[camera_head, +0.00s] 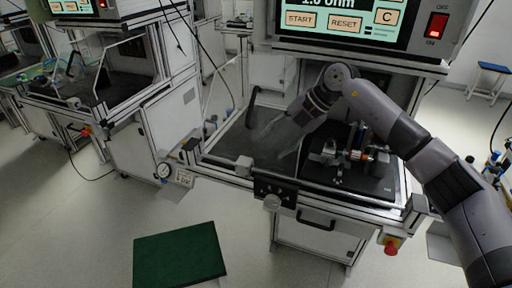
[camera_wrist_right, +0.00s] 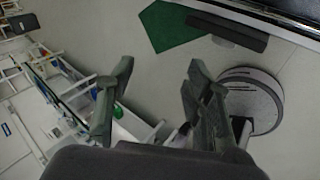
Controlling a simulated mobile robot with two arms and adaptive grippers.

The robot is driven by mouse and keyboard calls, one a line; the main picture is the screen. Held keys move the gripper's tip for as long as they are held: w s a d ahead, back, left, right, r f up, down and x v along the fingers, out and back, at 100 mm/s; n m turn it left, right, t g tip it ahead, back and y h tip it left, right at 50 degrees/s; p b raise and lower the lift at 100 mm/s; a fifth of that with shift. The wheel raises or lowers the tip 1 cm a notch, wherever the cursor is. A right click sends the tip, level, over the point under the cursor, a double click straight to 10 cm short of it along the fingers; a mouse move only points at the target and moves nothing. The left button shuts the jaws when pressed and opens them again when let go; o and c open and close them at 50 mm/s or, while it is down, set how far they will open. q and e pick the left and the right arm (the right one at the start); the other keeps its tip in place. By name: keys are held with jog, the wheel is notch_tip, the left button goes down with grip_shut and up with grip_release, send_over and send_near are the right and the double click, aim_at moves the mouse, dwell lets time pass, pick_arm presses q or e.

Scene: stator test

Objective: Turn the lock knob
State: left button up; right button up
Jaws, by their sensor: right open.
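A pale round knob (camera_head: 272,202) sits on the dark front panel of the middle bench in the head view. I cannot tell whether it is the lock knob. My right arm comes in from the right and bends over the bench. My right gripper (camera_head: 277,138) is open and empty over the left part of the bench top, apart from the knob. In the right wrist view my right gripper (camera_wrist_right: 158,78) shows its two fingers spread with nothing between them. My left gripper is not in view.
A fixture with metal clamps (camera_head: 340,152) stands on a black plate at the bench's right. A screen with buttons (camera_head: 340,20) and a red switch (camera_head: 437,25) hangs above. A black handle (camera_head: 315,222) and a red button (camera_head: 391,246) are at the front.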

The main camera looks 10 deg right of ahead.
jog(key=s+a+y, duration=0.1)
jog(key=a+y, duration=0.1)
jog(key=a, duration=0.4)
jog(key=shift+s+a+n+y, duration=0.15)
jog(key=shift+n+y, duration=0.15)
jog(key=shift+n, duration=0.1)
jog(key=shift+f, duration=0.15)
